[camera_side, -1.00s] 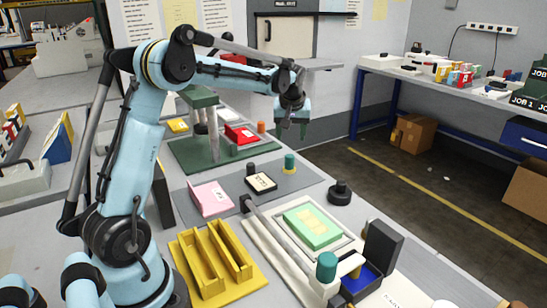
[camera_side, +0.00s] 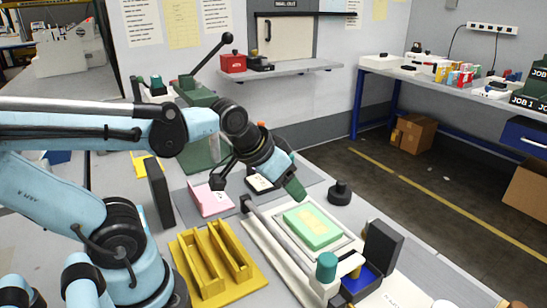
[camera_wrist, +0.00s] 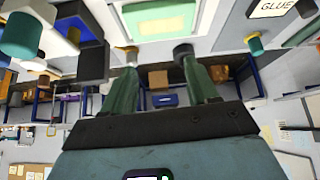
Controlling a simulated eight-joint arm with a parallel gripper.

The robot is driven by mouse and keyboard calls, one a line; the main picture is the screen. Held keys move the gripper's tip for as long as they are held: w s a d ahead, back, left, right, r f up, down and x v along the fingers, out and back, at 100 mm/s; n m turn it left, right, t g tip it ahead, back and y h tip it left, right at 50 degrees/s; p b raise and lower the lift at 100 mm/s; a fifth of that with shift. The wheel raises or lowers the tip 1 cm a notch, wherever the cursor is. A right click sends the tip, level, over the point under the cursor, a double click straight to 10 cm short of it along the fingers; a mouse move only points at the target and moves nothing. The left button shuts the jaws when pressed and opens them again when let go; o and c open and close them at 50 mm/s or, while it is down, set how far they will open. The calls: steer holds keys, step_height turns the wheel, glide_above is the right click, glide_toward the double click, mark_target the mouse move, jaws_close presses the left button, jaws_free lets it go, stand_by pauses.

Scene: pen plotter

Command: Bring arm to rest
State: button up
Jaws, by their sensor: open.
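My gripper (camera_side: 296,190) hangs above the bench, tilted down to the right, just behind the plotter bed in the side view. Its green fingers also show in the wrist view (camera_wrist: 160,64), apart with nothing between them. A light green block (camera_side: 312,228) with yellowish patches lies on the white plotter bed (camera_side: 262,232), in front of my fingertips. The side view does not show clearly how high the fingertips are above the bench.
A yellow slotted rack (camera_side: 255,280) stands left of the plotter. A pink pad (camera_side: 210,201) lies behind it. A black knob (camera_side: 340,192) stands right of my gripper. A teal cylinder (camera_side: 326,266) stands at the plotter's front. A wall shelf (camera_side: 290,72) is behind.

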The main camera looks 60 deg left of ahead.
steer(key=shift+s+d+f+m, duration=0.4)
steer(key=shift+s+d+f, duration=0.25)
steer(key=shift+s, duration=0.15)
